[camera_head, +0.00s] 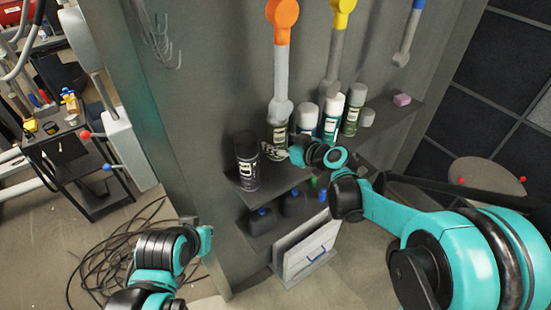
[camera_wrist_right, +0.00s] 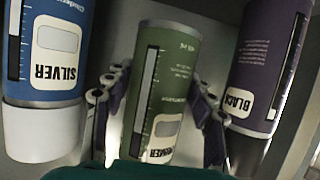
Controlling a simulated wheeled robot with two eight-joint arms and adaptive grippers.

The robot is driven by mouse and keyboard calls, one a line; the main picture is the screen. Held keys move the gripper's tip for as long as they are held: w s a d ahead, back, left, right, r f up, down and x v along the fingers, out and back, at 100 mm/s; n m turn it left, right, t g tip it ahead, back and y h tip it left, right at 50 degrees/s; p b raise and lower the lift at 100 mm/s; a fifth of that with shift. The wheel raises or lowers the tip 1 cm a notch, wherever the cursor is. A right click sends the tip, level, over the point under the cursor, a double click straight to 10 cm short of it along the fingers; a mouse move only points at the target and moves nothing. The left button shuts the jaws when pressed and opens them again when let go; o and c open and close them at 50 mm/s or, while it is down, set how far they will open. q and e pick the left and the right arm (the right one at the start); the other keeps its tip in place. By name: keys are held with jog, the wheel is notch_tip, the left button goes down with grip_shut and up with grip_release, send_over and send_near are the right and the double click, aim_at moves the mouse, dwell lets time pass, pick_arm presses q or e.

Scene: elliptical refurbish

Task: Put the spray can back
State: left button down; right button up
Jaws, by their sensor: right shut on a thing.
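The green spray can (camera_head: 278,137) is upright at the shelf, between the black can and the other cans. It also shows in the right wrist view (camera_wrist_right: 165,85), centred between the fingers. My right gripper (camera_head: 275,153) is shut on it, with a finger on each side. The head view does not clearly show whether its base rests on the shelf. My left arm reaches in at the lower left, but its gripper fingers do not show.
A black can (camera_head: 248,163) and a blue-labelled can (camera_head: 332,118) stand either side on the shelf (camera_head: 275,181). Another green can (camera_head: 353,108) stands farther right. Tools with orange (camera_head: 282,12) and yellow handles hang above. Bottles (camera_head: 262,220) sit on the lower shelf.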

aim_at(278, 156)
jog(key=shift+d+f, duration=0.1)
jog(key=shift+f, duration=1.35)
jog(key=shift+f+b, duration=0.65)
jog(key=shift+f, duration=0.85)
jog(key=shift+f, duration=0.1)
jog(key=o, duration=1.3)
